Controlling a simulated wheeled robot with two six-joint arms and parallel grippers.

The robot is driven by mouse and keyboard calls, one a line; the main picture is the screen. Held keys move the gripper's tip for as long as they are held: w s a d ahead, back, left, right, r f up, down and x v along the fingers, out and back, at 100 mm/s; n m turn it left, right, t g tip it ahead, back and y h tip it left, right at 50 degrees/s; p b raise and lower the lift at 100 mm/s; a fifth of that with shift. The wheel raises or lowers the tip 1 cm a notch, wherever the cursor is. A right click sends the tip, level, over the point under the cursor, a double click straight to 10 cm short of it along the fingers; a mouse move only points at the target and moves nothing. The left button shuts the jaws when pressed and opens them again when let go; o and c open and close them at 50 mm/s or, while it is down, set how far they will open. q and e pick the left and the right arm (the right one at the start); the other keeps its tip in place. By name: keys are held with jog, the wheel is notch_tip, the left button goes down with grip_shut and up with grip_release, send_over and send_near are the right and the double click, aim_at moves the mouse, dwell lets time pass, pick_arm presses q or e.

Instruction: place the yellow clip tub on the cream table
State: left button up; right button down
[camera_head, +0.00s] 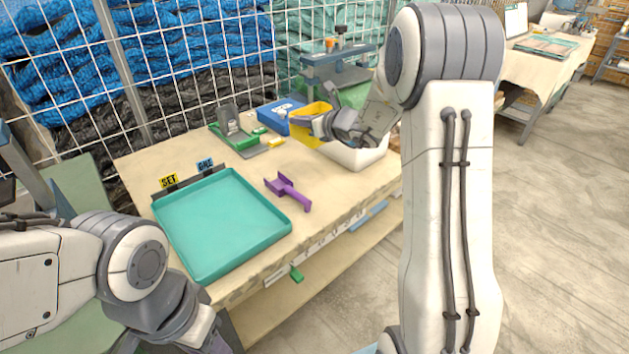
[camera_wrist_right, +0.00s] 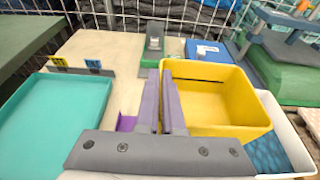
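The yellow clip tub (camera_head: 297,118) is at the back right of the cream table (camera_head: 140,160), partly hidden by my right gripper (camera_head: 323,124). In the right wrist view the tub (camera_wrist_right: 222,97) looks empty, and the gripper's two fingers (camera_wrist_right: 165,103) are close together at its left wall, one on each side, shut on it. Whether the tub's base touches anything is hidden. My left arm is low at the left in the head view; its fingertips are not clearly visible.
A teal tray (camera_head: 222,225) fills the front left of the table. A purple scoop (camera_head: 288,191), a green-based device (camera_head: 232,133) and a blue box (camera_head: 279,112) stand nearby. A white bin (camera_head: 360,156) is right of the tub. Bare tabletop lies around the scoop.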

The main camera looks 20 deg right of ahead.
aim_at(289, 132)
notch_tip(289, 132, down, 4)
jog(key=b, duration=0.2)
jog(key=shift+b, duration=0.4)
notch_tip(289, 132, down, 10)
jog(key=shift+r, duration=0.1)
jog(key=shift+b, duration=0.35)
jog(key=c, duration=1.1)
grip_release()
jog(key=shift+o, duration=0.2)
